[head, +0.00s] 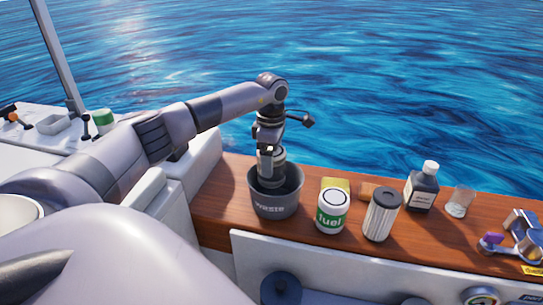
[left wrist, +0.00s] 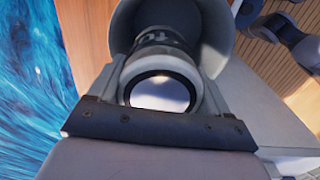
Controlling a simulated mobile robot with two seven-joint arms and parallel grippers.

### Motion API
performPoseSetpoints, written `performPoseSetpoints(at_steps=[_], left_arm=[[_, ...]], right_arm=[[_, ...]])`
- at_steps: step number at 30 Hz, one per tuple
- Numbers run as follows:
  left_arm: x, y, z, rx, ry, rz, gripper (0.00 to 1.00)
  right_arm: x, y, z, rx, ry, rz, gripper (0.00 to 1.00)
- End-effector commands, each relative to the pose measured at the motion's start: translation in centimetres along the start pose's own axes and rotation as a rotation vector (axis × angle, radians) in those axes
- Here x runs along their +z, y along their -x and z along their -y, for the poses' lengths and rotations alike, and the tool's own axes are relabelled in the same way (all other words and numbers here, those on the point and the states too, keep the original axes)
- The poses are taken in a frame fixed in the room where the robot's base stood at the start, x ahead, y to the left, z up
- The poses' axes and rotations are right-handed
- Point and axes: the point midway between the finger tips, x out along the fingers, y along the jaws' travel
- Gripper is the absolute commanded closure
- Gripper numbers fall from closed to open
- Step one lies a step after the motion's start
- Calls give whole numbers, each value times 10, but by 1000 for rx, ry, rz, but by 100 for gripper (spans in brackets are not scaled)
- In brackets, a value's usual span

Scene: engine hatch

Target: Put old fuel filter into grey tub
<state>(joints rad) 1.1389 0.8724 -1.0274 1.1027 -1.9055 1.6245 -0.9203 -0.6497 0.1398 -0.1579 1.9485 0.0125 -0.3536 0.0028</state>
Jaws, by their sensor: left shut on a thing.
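My left gripper (head: 269,168) points straight down at the grey tub (head: 276,208), which is marked "WASTE" and stands on the wooden ledge. In the head view the filter is mostly hidden by the gripper, at the tub's mouth. I cannot tell whether it touches the bottom. My right gripper is not in view.
A white and green fuel can (head: 331,212) stands close right of the tub. A pleated filter (head: 381,215), a dark bottle (head: 422,190) and a glass jar (head: 460,202) stand farther right. A yellow block (head: 337,184) lies behind the can. Water lies beyond the ledge.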

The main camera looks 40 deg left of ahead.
Motion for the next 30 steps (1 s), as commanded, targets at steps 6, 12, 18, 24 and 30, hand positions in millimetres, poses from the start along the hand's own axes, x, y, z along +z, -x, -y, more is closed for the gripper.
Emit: performPoseSetpoints(at_steps=[6,12,18,24,30], left_arm=[[0,-11,0,2,0,2,77],[0,-10,0,2,0,2,18],[0,-10,0,1,0,2,0],[0,-2,-1,2,1,2,0],[0,32,-1,5,1,3,0]], right_arm=[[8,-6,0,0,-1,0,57],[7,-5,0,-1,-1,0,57],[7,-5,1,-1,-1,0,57],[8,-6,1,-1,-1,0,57],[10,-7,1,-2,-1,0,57]])
